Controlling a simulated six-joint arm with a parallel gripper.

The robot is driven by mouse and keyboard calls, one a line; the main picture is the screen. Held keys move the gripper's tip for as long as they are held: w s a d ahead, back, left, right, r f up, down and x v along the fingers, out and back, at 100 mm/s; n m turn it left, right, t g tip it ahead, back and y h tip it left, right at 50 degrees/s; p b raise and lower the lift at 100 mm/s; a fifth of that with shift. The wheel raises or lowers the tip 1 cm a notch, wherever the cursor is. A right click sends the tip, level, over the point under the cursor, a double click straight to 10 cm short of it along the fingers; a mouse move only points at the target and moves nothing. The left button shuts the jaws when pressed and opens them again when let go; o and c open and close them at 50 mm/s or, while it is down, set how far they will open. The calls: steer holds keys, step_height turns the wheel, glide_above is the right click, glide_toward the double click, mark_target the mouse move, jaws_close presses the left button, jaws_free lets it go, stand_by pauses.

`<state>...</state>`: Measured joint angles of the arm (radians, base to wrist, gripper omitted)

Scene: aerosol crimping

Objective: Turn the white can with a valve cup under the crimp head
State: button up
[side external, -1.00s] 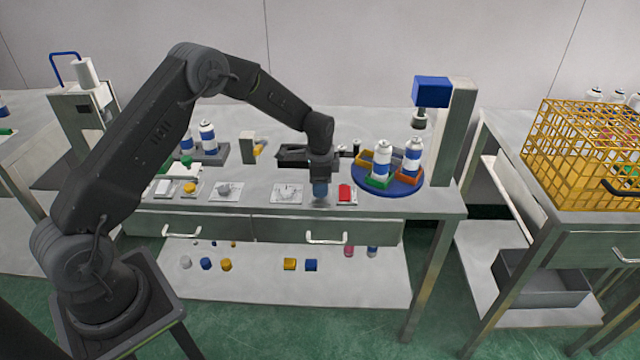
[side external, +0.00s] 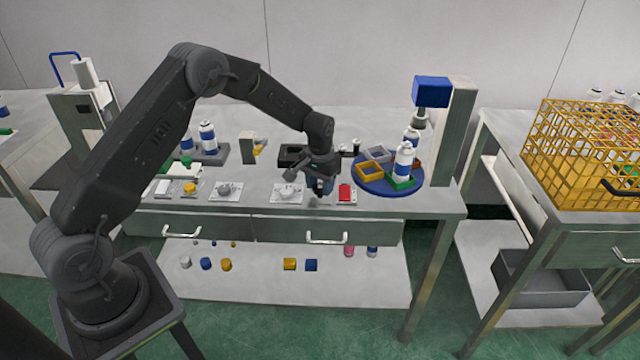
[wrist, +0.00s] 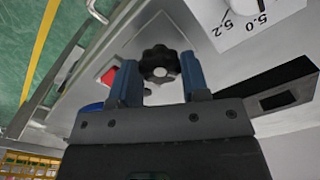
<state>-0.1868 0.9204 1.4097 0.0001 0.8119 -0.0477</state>
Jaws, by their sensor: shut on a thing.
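My gripper (side external: 322,186) is low at the bench's front, left of the turntable. In the wrist view its blue fingers (wrist: 160,74) are shut on a black lobed knob (wrist: 157,52), one finger on each side. The blue turntable (side external: 371,188) carries coloured nests. One white can with a blue band (side external: 404,160) stands upright in the green nest at the front right. The valve cups are too small to make out.
A red block (side external: 345,193) is right of my gripper. Yellow (side external: 369,170) and grey (side external: 379,155) nests on the turntable look empty. A yellow wire crate (side external: 580,155) stands on the right bench.

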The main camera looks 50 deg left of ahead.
mark_target(320, 187)
steer(key=n, duration=0.6)
steer(key=shift+n, duration=0.3)
steer(key=n, duration=0.6)
steer(key=shift+n, duration=0.3)
steer(key=o, duration=0.9)
steer(key=shift+o, duration=0.2)
step_height(320, 187, up, 14)
